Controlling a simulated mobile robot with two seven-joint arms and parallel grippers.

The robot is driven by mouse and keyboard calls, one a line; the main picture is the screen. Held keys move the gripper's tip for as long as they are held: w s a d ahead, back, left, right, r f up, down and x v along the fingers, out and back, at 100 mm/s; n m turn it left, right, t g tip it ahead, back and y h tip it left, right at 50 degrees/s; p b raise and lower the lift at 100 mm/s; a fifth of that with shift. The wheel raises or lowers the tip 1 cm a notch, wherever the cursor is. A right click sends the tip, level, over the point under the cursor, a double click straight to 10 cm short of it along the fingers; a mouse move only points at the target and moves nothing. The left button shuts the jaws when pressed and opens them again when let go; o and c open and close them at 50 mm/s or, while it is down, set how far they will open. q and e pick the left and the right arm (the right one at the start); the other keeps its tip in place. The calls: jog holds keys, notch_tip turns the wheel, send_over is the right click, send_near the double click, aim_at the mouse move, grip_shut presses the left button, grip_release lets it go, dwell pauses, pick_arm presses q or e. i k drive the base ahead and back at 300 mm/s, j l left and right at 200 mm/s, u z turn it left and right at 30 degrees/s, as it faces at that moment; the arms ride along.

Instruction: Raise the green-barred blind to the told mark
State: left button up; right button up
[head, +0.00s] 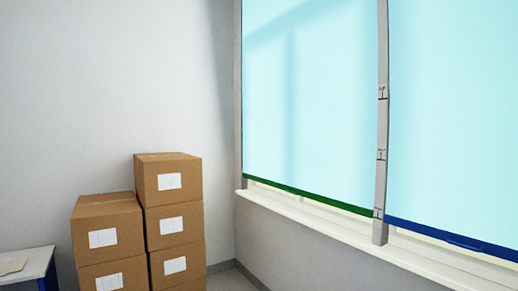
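The green-barred blind (312,90) hangs over the left window in the head view. Its green bottom bar (310,196) sits low, just above the white window sill (330,221), with a thin pale strip showing beneath it. A grey post (381,125) stands to the right of this blind and carries several small marks with labels too small to read. The lowest mark (379,212) is about level with the right end of the green bar. The top of the blind is out of the picture. Neither of my grippers shows.
A second blind (455,110) with a blue bar (450,238) hangs right of the post. Several cardboard boxes (168,180) are stacked against the wall at left. A small table (30,264) with a flat tan item stands at the lower left.

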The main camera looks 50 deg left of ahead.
aim_at(322, 151)
jog(key=u, duration=1.25)
jog(key=i+j, duration=0.25)
jog(key=i, duration=0.2)
jog(key=i+j+u, duration=0.1)
jog(key=i+j, duration=0.4)
jog(key=i, duration=0.35)
jog(key=i+j+u, duration=0.1)
jog(key=i+j, duration=0.15)
jog(key=i, duration=0.2)
jog(key=i+j+u, duration=0.1)
jog(key=i, duration=0.35)
jog(key=i+j, duration=0.3)
jog(key=i, duration=0.15)
